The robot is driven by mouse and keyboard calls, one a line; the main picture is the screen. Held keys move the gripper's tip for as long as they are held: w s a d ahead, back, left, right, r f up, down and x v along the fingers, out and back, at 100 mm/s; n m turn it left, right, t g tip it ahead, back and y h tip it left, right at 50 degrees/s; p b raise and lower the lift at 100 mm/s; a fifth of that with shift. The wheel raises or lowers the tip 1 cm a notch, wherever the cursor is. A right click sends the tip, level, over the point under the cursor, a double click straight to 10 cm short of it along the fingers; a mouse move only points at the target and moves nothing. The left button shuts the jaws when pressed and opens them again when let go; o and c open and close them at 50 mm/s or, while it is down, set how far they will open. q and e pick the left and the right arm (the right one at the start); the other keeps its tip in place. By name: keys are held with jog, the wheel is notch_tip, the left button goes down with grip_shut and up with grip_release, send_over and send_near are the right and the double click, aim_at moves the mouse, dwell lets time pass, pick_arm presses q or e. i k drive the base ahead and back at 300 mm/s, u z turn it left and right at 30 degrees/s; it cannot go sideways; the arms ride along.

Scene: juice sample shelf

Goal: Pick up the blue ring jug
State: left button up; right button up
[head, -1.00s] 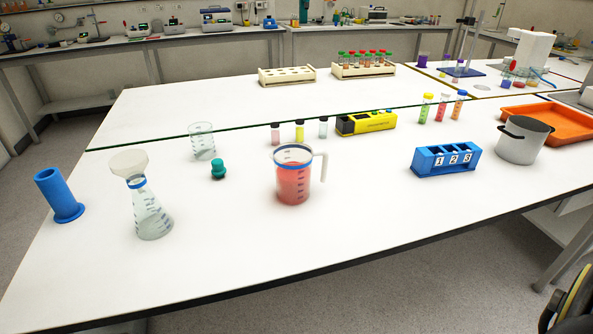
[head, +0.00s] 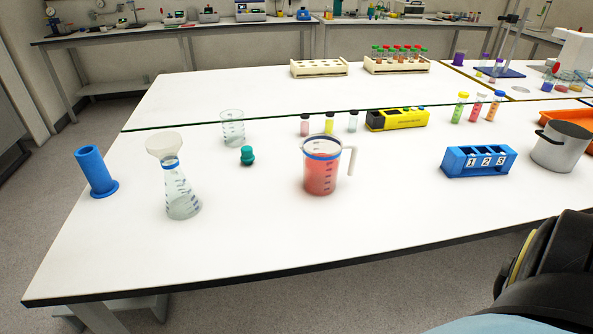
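The blue ring jug (head: 320,178) stands upright on the white table near the middle of the head view. It is clear, holds red liquid, has a blue band near its top and a pale handle on its right side. Nothing touches it. Neither of my grippers is in view. Only a dark part of my own arm shows at the lower right, well apart from the jug.
A flask with a funnel (head: 180,195) and a blue cylinder (head: 95,172) stand left of the jug. A green stopper (head: 247,156) and beaker (head: 232,128) are behind left. A blue numbered rack (head: 478,163) and metal pot (head: 560,147) stand right. The table in front is clear.

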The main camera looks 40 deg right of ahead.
aim_at(321, 152)
jog(key=u, duration=0.05)
jog(key=k, duration=0.55)
jog(key=z, duration=1.05)
jog(key=i, duration=0.5)
